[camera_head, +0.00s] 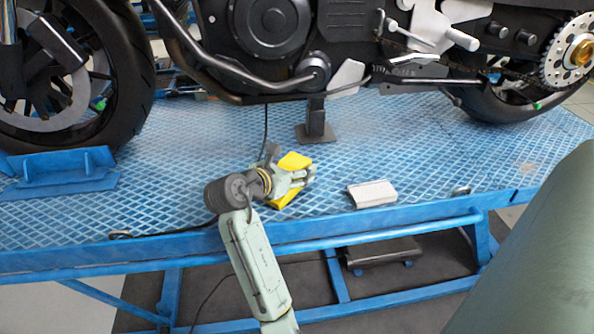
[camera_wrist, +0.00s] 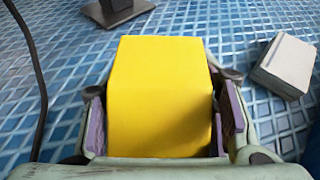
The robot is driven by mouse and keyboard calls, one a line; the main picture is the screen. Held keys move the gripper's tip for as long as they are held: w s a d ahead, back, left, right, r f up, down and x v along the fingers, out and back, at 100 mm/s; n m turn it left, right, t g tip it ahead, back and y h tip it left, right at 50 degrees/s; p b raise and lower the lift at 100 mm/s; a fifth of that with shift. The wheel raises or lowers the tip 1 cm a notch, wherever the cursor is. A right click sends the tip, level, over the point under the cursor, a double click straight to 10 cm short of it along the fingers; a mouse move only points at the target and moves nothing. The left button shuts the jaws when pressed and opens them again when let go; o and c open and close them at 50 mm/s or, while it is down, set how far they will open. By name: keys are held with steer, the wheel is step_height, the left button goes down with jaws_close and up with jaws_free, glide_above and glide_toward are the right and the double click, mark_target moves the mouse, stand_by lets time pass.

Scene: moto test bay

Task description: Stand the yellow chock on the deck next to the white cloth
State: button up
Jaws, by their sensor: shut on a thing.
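The yellow chock (camera_head: 293,162) is held in my gripper (camera_head: 301,179), over or on the blue deck (camera_head: 380,145). In the wrist view the yellow chock (camera_wrist: 160,95) fills the space between the two finger pads of my gripper (camera_wrist: 163,130). I cannot tell whether the chock touches the deck. The white cloth (camera_head: 372,193) is a folded block lying flat near the deck's front edge, to the right of the gripper and apart from it. The cloth (camera_wrist: 286,64) also shows at the right in the wrist view.
A motorcycle (camera_head: 270,30) stands over the back of the deck. A dark support stand (camera_head: 316,125) stands behind the gripper, and a black cable (camera_wrist: 30,70) runs at the left in the wrist view. A blue wheel bracket (camera_head: 62,170) is at left. Deck between chock and cloth is clear.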

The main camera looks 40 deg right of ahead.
steer(key=shift+f, duration=0.4)
steer(key=shift+f, duration=0.2)
steer(key=o, duration=1.6)
steer(key=shift+c, duration=0.2)
steer(key=shift+r, duration=0.1)
